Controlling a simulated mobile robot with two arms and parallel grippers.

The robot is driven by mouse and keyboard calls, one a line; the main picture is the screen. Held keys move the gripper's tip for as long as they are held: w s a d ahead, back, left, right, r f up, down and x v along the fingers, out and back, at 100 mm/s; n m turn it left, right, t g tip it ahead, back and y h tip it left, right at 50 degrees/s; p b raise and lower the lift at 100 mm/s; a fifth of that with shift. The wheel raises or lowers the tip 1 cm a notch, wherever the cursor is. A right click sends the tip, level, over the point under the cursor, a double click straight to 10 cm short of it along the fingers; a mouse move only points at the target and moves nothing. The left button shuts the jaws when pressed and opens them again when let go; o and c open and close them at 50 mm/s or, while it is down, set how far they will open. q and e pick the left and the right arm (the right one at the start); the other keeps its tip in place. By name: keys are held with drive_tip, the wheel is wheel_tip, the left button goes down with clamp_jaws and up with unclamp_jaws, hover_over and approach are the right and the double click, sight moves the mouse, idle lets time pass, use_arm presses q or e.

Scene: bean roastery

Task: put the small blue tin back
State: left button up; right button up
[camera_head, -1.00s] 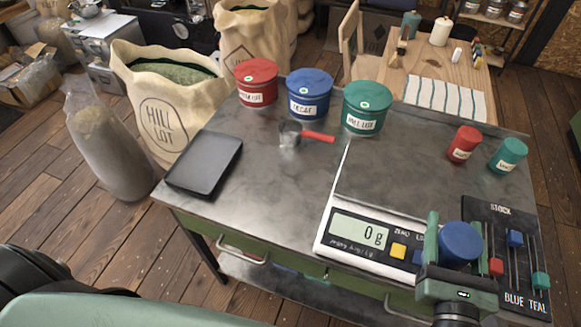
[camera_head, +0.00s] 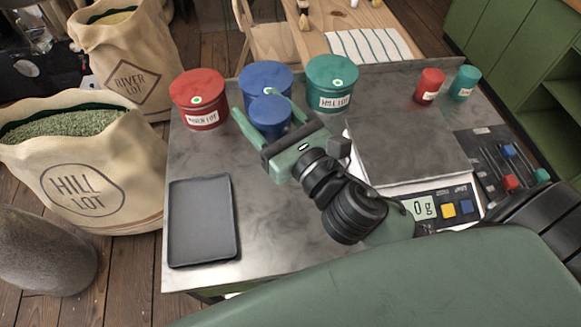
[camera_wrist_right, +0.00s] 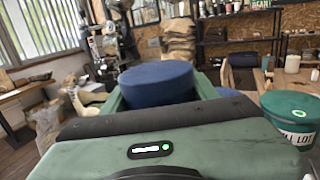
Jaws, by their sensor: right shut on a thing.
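The small blue tin (camera_head: 270,117) is between the fingers of my right gripper (camera_head: 256,104), which is shut on it. In the head view the tin overlaps the front of the large blue tin (camera_head: 267,76); I cannot tell how high it is above the bench. In the right wrist view the small blue tin (camera_wrist_right: 157,84) looks upright between the green fingers. A small red tin (camera_head: 429,87) and a small teal tin (camera_head: 465,83) stand together at the bench's back right. My left gripper is not in view.
A large red tin (camera_head: 199,100) and a large teal tin (camera_head: 331,84) flank the large blue one. A dark tray (camera_head: 203,222) lies front left. The scale (camera_head: 413,152) reads 0 g; a slider panel (camera_head: 497,165) is right of it. The scoop is hidden. Bare bench lies behind the tray.

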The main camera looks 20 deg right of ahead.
drive_tip(key=shift+f+b, duration=4.85)
drive_tip(key=shift+f, duration=5.05)
drive_tip(key=shift+f, duration=0.15)
drive_tip(key=o, duration=1.7)
drive_tip(key=shift+o, duration=0.2)
